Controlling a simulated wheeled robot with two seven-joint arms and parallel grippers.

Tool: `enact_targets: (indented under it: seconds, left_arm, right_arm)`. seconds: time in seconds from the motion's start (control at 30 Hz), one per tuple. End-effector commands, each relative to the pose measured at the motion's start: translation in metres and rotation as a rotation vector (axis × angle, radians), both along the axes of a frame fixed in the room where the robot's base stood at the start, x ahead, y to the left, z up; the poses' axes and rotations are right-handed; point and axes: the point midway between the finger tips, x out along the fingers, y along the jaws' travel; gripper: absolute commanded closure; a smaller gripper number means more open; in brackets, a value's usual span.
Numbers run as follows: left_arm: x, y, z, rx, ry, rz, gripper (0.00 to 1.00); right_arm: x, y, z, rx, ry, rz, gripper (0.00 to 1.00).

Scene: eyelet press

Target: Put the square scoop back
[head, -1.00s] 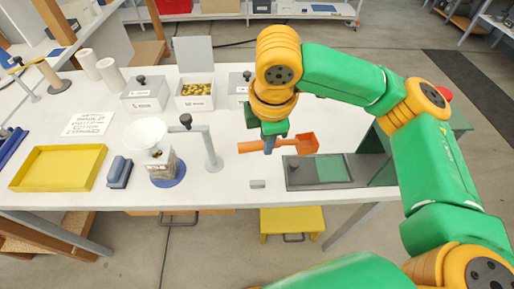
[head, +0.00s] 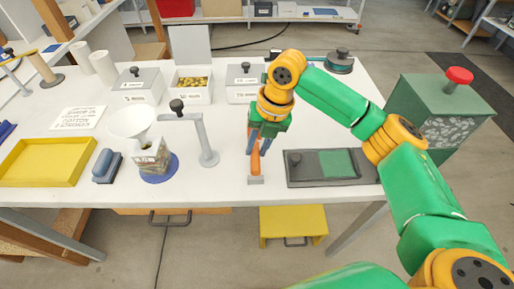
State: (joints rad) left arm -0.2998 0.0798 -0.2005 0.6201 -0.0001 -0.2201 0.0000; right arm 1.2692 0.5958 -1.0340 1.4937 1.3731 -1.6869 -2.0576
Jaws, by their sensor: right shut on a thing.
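The orange scoop (head: 255,160) is in my right gripper (head: 259,145), which is shut on it. In the head view it now points toward the table's front edge. Its square head does not show clearly; the gripper hides part of the scoop. The near end of the orange part is at the small grey block (head: 256,180) near the front edge of the white table. I cannot tell whether it touches the block or is just above it. My left gripper is not in view.
A dark tray with a green pad (head: 337,163) lies right of the block. A grey post with a black knob (head: 207,150) and a white funnel (head: 137,122) stand to the left. Lidded bins (head: 243,92) and an open bin of brass pieces (head: 193,97) are behind.

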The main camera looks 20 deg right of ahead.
Motion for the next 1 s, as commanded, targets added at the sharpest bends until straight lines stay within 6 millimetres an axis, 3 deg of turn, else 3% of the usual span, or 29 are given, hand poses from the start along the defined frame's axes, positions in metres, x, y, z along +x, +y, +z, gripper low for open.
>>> enact_targets:
  seconds: [0.1, 0.4, 0.43, 0.53, 0.87, 1.0]
  left_arm:
    - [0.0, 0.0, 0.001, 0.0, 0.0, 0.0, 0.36]
    - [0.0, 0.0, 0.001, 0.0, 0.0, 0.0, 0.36]
    - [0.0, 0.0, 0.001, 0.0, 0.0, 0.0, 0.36]
    - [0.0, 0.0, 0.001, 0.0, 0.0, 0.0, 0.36]
    - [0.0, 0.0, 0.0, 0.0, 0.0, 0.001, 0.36]
    - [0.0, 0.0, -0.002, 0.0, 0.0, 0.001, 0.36]
  right_arm:
    - [0.0, 0.0, -0.014, 0.0, 0.0, -0.001, 1.0]
    - [0.0, 0.0, -0.017, 0.001, -0.001, 0.0, 1.0]
    - [0.0, 0.0, -0.018, 0.001, -0.001, -0.001, 0.7]
    - [0.0, 0.0, -0.017, 0.001, -0.001, 0.0, 0.43]
    - [0.0, 0.0, -0.014, 0.0, -0.003, -0.001, 0.43]
    - [-0.001, -0.006, 0.015, 0.003, -0.007, -0.001, 0.43]
